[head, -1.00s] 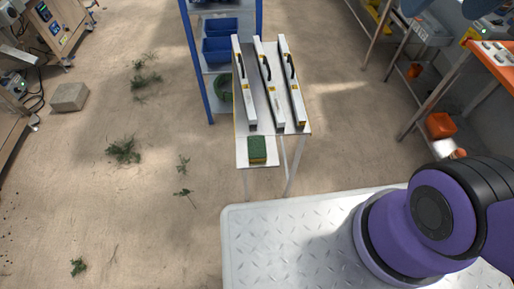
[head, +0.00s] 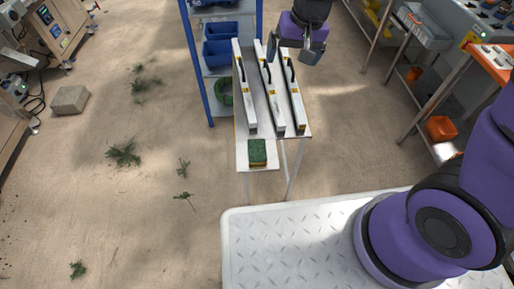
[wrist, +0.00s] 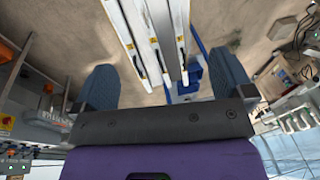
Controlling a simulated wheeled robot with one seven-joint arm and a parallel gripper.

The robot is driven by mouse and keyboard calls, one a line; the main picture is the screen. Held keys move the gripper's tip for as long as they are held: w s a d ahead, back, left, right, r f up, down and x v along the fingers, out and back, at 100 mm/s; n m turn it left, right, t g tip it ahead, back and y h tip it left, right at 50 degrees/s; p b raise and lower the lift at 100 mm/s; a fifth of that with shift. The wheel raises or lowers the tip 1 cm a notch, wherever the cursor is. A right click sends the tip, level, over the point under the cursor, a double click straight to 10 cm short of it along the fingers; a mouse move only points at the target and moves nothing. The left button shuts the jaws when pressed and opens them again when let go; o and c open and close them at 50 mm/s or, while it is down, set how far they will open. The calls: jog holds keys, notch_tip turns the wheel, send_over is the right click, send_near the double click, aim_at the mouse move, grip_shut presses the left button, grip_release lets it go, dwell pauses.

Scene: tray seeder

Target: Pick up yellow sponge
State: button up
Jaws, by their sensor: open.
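The sponge (head: 257,152) has a green top and a yellow lower edge. It lies on the small lower shelf (head: 242,158) at the near end of a narrow table in the head view. My gripper (head: 296,52) hangs over the far end of that table, well beyond the sponge, with its fingers apart and nothing between them. In the wrist view my gripper (wrist: 160,92) shows two separated blue-grey fingers with the long white bars beyond them. The sponge cannot be made out in the wrist view.
Several long white bars with black handles (head: 245,88) lie along the tabletop beside the sponge's shelf. A blue rack with blue bins (head: 220,52) stands behind on the left. A bench with an orange box (head: 440,128) is at right. The sandy floor at left is mostly open.

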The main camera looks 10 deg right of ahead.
jog(key=a+f+g, duration=0.1)
jog(key=a+f, duration=0.4)
jog(key=f, duration=0.7)
jog(key=h, duration=0.2)
send_over(257, 149)
notch_tip(257, 149, down, 14)
jog(key=r, duration=0.1)
jog(key=shift+g, duration=0.3)
jog(key=shift+s+f, duration=0.1)
jog(key=shift+f, duration=5.75)
jog(key=c, duration=1.1)
jog(key=shift+o, duration=0.2)
jog(key=shift+r, duration=0.15)
